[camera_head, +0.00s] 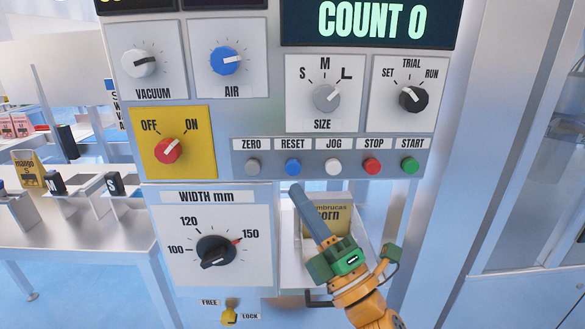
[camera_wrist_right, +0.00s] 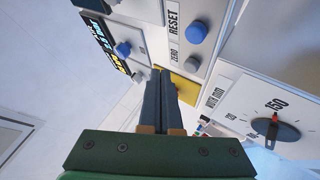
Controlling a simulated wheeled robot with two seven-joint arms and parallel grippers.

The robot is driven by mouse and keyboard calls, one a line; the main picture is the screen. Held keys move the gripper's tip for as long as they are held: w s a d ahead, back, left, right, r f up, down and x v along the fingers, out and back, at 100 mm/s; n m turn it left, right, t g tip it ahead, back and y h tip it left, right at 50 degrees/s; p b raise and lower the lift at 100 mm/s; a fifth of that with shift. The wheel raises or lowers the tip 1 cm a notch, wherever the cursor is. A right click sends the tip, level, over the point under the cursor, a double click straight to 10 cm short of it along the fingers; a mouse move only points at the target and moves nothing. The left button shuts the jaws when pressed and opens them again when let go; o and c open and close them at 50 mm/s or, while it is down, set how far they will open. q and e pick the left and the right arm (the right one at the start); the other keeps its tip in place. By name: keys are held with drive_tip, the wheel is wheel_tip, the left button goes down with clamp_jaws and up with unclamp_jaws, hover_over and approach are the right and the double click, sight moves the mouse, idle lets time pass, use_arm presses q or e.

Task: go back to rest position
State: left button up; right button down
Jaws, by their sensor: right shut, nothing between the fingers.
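My right gripper (camera_head: 296,189) comes in from the lower right in the head view, with its blue-grey fingers shut and empty. The fingertips appear just below the blue RESET button (camera_head: 293,167); I cannot tell the gap to the panel. In the right wrist view the closed fingers (camera_wrist_right: 159,72) point toward the panel, with the RESET button (camera_wrist_right: 198,32) up and to the right. The display (camera_head: 370,22) reads COUNT 0. My left gripper is not in view.
The button row has a white JOG (camera_head: 333,167), red STOP (camera_head: 372,166) and green START (camera_head: 410,166). The WIDTH dial (camera_head: 215,250) is lower left. A pouch (camera_head: 333,217) sits in an opening behind my right gripper. A table (camera_head: 85,232) stands left.

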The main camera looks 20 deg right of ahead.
idle(0.4)
drive_tip(key=w+d+f+m+g+h+p, duration=0.1)
drive_tip(key=w+d+f+m+g+h, duration=0.15)
drive_tip(key=f, duration=0.65)
drive_tip(key=w+d+f+m+g+h, duration=0.15)
drive_tip(key=f+m, duration=0.25)
drive_tip(key=f, duration=0.5)
drive_tip(key=w+d+f+m+g+h+p, duration=0.1)
drive_tip(key=f+m+g+h, duration=0.15)
drive_tip(key=f, duration=0.65)
drive_tip(key=s+d+f+m+g, duration=0.1)
drive_tip(key=s+f+m+g, duration=0.4)
drive_tip(key=f, duration=0.9)
drive_tip(key=s+f+m+g+h+p, duration=0.15)
drive_tip(key=s+f+g, duration=0.35)
drive_tip(key=s+f, duration=0.8)
drive_tip(key=s+f+m+g, duration=0.2)
drive_tip(key=s+f, duration=0.1)
drive_tip(key=s, duration=0.8)
drive_tip(key=s+a+f+m+g, duration=0.1)
drive_tip(key=s+f+m+g, duration=0.2)
drive_tip(key=s, duration=0.9)
drive_tip(key=shift+f+g+p, duration=0.3)
drive_tip(key=shift+f+g, duration=0.05)
